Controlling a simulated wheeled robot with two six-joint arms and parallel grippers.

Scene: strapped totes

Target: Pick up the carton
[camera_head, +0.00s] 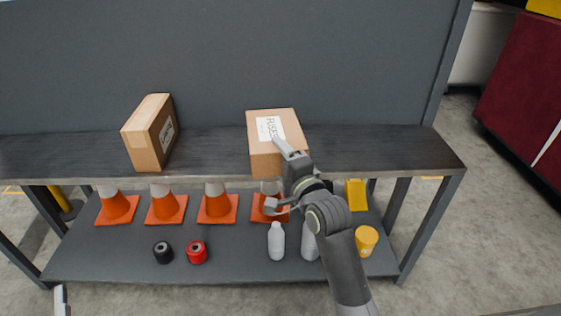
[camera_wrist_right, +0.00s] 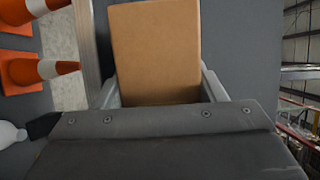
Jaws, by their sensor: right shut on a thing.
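Two brown cartons are in the head view. The carton labelled FUSES (camera_head: 280,122) is at the middle of the dark shelf top, its near end reaching out to the front edge. My right gripper (camera_head: 281,176) is shut on this carton from the front, one finger over its top and one lower down. In the right wrist view the carton (camera_wrist_right: 157,45) fills the space between the two fingers (camera_wrist_right: 160,90). I cannot tell whether it touches the shelf top. The other carton (camera_head: 150,132) stands upright to the left. Only a grey tip of my left gripper (camera_head: 61,300) shows, bottom left.
The dark shelf top (camera_head: 375,150) is clear right of the held carton and between the cartons. A back panel (camera_head: 220,60) rises behind. The lower shelf (camera_head: 130,255) holds several orange cones (camera_head: 165,205), black and red rolls, pale bottles (camera_head: 276,242) and a yellow cup (camera_head: 366,240).

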